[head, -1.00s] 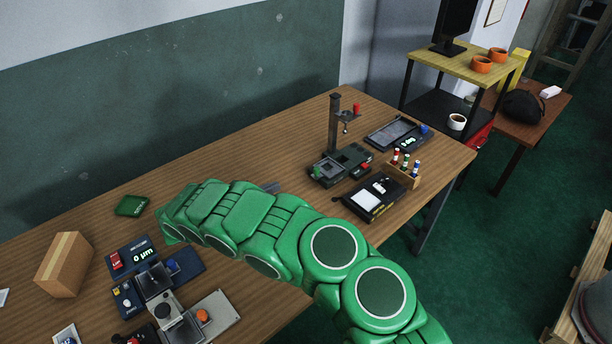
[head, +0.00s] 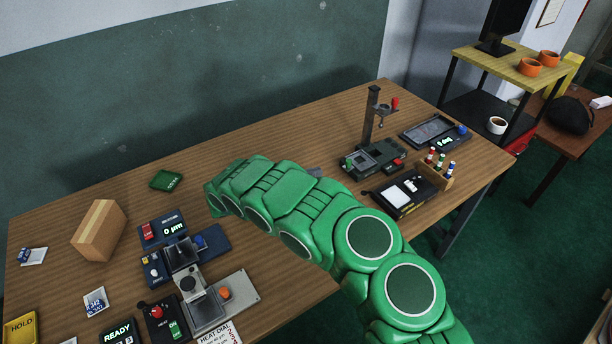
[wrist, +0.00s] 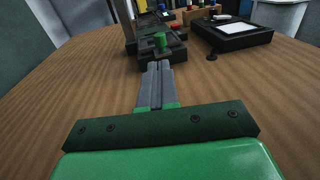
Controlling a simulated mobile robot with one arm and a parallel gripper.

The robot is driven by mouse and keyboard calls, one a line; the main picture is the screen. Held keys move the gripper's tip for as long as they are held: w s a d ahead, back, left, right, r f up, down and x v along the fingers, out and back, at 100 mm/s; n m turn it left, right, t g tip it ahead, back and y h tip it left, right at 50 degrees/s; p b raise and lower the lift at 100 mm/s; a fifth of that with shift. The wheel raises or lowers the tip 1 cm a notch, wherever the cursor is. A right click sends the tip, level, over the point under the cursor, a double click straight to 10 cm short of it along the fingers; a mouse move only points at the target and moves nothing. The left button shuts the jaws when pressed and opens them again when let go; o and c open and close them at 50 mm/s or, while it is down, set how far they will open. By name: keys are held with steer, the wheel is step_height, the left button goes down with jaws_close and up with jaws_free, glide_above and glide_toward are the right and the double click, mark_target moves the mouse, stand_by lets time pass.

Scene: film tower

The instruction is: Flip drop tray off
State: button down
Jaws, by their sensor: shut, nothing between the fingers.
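The film tower stands on the wooden table, with a dark upright post (head: 370,115) and a red knob (head: 394,103) on its arm. Its dark base holds a small tray (head: 362,161) and a green knob (head: 347,164). In the wrist view the green knob (wrist: 160,40) is straight ahead of my gripper (wrist: 155,66), with a gap between them. My gripper's grey fingers (head: 314,172) are shut and empty, low over the table left of the base. A flat grey tray (head: 429,130) with a blue knob lies behind right. I cannot tell which part is the drop tray.
A black box with a white panel (head: 396,193) and a rack of small bottles (head: 436,171) stand right of the tower base. A cardboard box (head: 99,230), a green pad (head: 166,180) and a heat press (head: 190,290) are at left.

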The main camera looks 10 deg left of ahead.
glide_toward(356, 162)
steer(key=shift+w+d+r, duration=0.1)
steer(key=shift+d+r, duration=0.95)
steer(key=shift+d, duration=0.1)
steer(key=x, duration=0.4)
steer(key=w+x, duration=0.1)
steer(key=x, duration=0.2)
steer(key=shift+a, duration=0.3)
steer(key=shift+w+d, duration=0.35)
steer(key=shift+d, duration=0.15)
steer(key=v, duration=1.4)
steer(key=shift+s+a+f, duration=0.1)
steer(key=shift+a, duration=0.25)
